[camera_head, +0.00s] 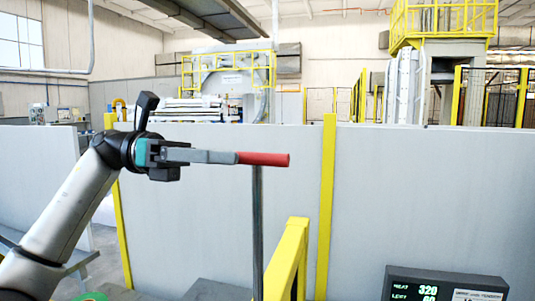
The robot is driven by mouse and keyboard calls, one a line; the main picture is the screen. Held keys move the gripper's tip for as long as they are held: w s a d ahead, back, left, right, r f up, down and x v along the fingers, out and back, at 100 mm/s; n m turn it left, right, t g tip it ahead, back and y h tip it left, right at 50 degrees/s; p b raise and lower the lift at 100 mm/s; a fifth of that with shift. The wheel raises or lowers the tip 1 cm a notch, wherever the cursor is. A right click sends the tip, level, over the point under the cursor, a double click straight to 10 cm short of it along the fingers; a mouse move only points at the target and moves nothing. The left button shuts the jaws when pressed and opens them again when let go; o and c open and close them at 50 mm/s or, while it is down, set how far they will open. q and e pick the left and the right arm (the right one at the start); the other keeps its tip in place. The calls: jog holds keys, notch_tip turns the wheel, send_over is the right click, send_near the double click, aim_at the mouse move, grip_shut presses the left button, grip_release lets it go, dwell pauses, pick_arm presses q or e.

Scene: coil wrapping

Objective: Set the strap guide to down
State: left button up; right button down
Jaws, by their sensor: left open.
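A lever with a grey bar and a red handle (263,159) lies roughly level in the middle left of the head view. A thin dark upright post (257,225) stands below the red part; I cannot tell if they are joined. My left gripper (165,155), black with a teal part, is open at the grey end of the bar. The bar overlaps the gripper in the picture, and I cannot tell whether they touch. No label on the lever shows its setting. My right gripper is out of view.
A yellow post (327,205) and a yellow rail (288,262) stand right of the lever. A grey partition wall (420,200) runs behind. A dark display panel (445,284) with green digits is at the lower right. Machinery with yellow railings stands beyond the wall.

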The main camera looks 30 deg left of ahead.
aim_at(268, 159)
pick_arm(q)
jog(key=p+x, duration=0.1)
jog(key=x, duration=0.5)
jog(key=shift+d, duration=0.1)
grip_shut()
dwell(1.3)
